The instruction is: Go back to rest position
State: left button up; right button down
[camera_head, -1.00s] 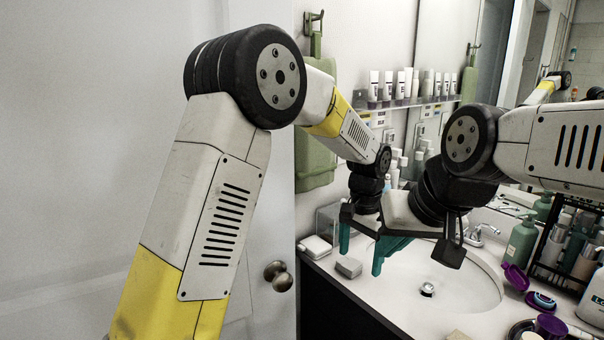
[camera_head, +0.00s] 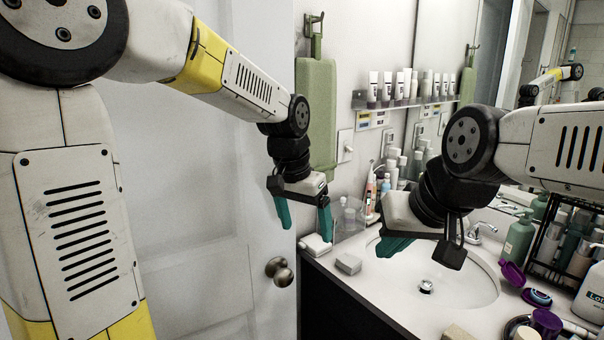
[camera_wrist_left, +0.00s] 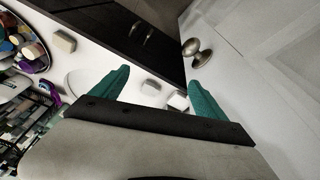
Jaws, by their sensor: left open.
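My left gripper (camera_head: 304,214) hangs in front of the door, left of the vanity's corner. Its two teal fingers are spread apart with nothing between them. In the left wrist view the same fingers (camera_wrist_left: 160,94) stand apart and empty, with the counter, dark cabinet and door beyond. My right gripper (camera_head: 398,245) is over the sink basin (camera_head: 465,290). One teal finger shows clearly below its white body; the rest is hidden, so its opening cannot be judged.
A door knob (camera_head: 280,271) is just below my left gripper. A grey block (camera_head: 348,264) and a white soap-like piece (camera_head: 315,245) lie on the counter's left end. Bottles and a dark rack (camera_head: 552,245) crowd the right side. A shelf of tubes (camera_head: 405,102) is on the wall.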

pick_arm(q)
jog(key=s+a+r+n+t, duration=0.4)
jog(key=s+a+n, duration=0.1)
jog(key=s+a, duration=0.8)
jog(key=shift+s+a+r+n, duration=0.2)
jog(key=shift+s+a+n, duration=0.2)
jog(key=shift+a, duration=0.4)
